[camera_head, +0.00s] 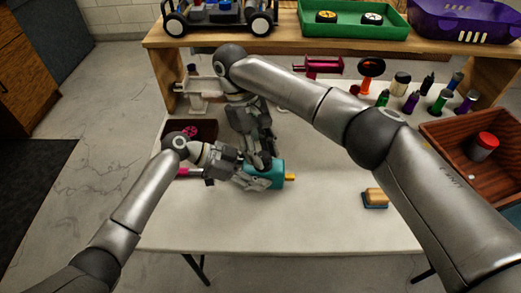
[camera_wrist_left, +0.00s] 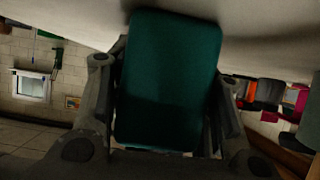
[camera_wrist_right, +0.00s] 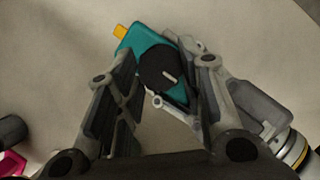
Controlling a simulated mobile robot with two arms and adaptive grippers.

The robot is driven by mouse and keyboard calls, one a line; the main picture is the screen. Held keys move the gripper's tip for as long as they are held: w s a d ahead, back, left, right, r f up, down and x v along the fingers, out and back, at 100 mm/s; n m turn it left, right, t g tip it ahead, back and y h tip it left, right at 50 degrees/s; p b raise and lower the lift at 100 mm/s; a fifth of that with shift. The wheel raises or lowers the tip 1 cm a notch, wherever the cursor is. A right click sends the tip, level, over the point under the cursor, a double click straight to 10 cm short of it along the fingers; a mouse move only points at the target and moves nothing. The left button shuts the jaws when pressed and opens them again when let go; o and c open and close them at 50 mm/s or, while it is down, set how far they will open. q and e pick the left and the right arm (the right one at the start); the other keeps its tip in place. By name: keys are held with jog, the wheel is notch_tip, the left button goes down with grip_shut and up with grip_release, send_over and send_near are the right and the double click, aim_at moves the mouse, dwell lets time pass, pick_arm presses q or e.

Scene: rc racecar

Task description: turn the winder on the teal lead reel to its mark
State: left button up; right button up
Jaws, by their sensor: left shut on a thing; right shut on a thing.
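The teal lead reel (camera_head: 267,174) is held just over the white table, with a yellow tab (camera_head: 290,177) at its right end. My left gripper (camera_head: 250,180) is shut on its body, and the teal case fills the space between the fingers in the left wrist view (camera_wrist_left: 168,80). The winder (camera_wrist_right: 160,68) is a round dark knob with a short pale line, on the reel's face. My right gripper (camera_wrist_right: 158,85) comes from above with its fingers either side of the winder, shut on it. In the head view the winder is hidden behind my right gripper (camera_head: 262,160). I cannot make out the mark.
A wooden crate (camera_head: 432,140) with a red-topped can stands at the right. A wood-and-blue block (camera_head: 375,198) lies on the table. Several bottles stand at the back right. A dark red bin (camera_head: 205,130) is left of my grippers.

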dwell(0.3)
jog(key=o, duration=1)
jog(key=shift+o, duration=0.2)
jog(key=shift+r, duration=0.1)
jog(key=v, duration=1.2)
jog(key=shift+d, duration=0.15)
pick_arm(q)
jog(key=o, duration=1)
jog(key=shift+o, duration=0.2)
